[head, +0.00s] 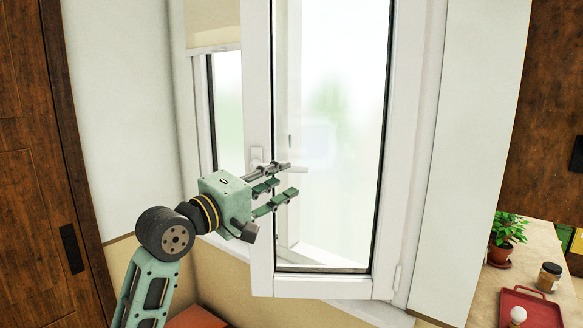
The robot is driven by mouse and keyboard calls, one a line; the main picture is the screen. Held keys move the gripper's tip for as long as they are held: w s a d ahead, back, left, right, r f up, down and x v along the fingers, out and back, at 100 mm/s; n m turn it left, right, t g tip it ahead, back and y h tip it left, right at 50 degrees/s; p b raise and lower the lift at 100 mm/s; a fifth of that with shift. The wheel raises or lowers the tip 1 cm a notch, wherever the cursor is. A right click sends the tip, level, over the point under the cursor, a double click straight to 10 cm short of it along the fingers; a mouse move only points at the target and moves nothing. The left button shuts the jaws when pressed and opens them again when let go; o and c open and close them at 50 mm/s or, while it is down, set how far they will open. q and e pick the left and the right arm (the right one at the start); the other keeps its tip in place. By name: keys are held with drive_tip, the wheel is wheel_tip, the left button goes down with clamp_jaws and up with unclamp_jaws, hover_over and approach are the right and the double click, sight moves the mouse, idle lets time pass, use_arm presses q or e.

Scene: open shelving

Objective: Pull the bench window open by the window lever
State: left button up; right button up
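The bench window (382,150) is a white-framed glass sash, hinged on its right side. It stands swung inward, its left edge apart from the fixed frame. The window lever (257,158) is a white handle on the sash's left stile, and its grip points right across the glass. My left gripper (287,182) is just below and in front of the lever, with its fingers spread and pointing right. The upper finger overlaps the lever's grip in the picture; I cannot tell whether they touch. Nothing shows between the fingers. My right gripper is not in view.
A brown wooden door (40,170) stands at the left. At the lower right, a counter (545,240) holds a potted plant (508,232), a jar (549,277) and a red tray (535,308). A blind (213,22) hangs at the upper left of the window.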

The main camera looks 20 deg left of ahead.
sight(301, 167)
use_arm(q)
drive_tip(key=p+x, duration=0.1)
drive_tip(key=x, duration=0.3)
drive_tip(key=shift+d, duration=0.2)
drive_tip(key=shift+w, duration=0.25)
drive_tip(key=shift+c, duration=0.5)
clamp_jaws()
